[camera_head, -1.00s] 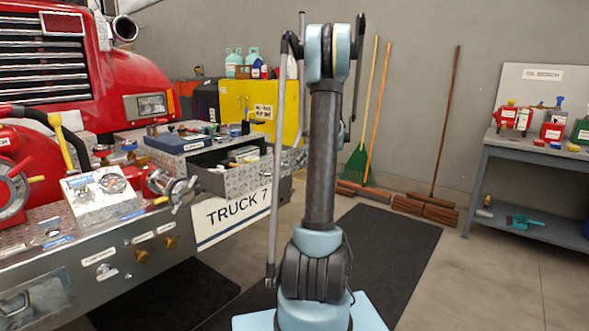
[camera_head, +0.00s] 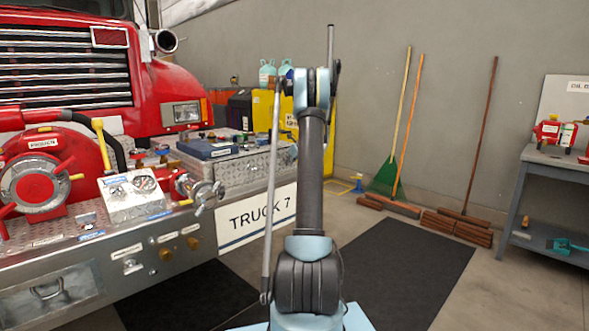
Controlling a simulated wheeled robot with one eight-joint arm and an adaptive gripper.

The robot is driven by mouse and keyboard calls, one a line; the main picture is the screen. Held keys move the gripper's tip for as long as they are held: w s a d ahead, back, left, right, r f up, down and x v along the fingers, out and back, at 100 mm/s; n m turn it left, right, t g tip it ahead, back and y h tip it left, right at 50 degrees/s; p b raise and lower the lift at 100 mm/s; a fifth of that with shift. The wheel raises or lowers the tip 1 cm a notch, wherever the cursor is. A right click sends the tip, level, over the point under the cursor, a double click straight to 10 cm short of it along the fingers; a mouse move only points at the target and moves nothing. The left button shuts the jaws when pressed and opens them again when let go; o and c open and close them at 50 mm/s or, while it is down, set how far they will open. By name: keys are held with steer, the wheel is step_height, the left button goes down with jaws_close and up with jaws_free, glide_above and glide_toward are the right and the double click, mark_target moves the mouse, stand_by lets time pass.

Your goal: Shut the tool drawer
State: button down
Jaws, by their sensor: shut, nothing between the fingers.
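The tool drawer's diamond-plate front (camera_head: 235,176) shows in the head view below the cabinet top, left of my arm. No opening or drawer contents show, and the front looks flush with the cabinet. Its right end is partly covered by my arm, so I cannot tell the last bit of gap there. My gripper is not visible; my upright arm stands in front of that area.
A blue case (camera_head: 207,149) and small items lie on the cabinet top. The white TRUCK 7 sign (camera_head: 255,216) is below. A gauge box (camera_head: 133,196) is on the bumper at left. Brooms (camera_head: 402,120) lean on the wall; a dark floor mat (camera_head: 405,262) lies clear at right.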

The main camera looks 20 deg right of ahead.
steer(key=shift+w+a, duration=0.35)
steer(key=shift+w, duration=0.25)
steer(key=shift+w+a, duration=0.3)
steer(key=shift+w, duration=0.3)
steer(key=shift+w+a+r, duration=0.1)
steer(key=shift+w+a, duration=0.05)
steer(key=shift+w, duration=0.1)
steer(key=shift+w, duration=0.1)
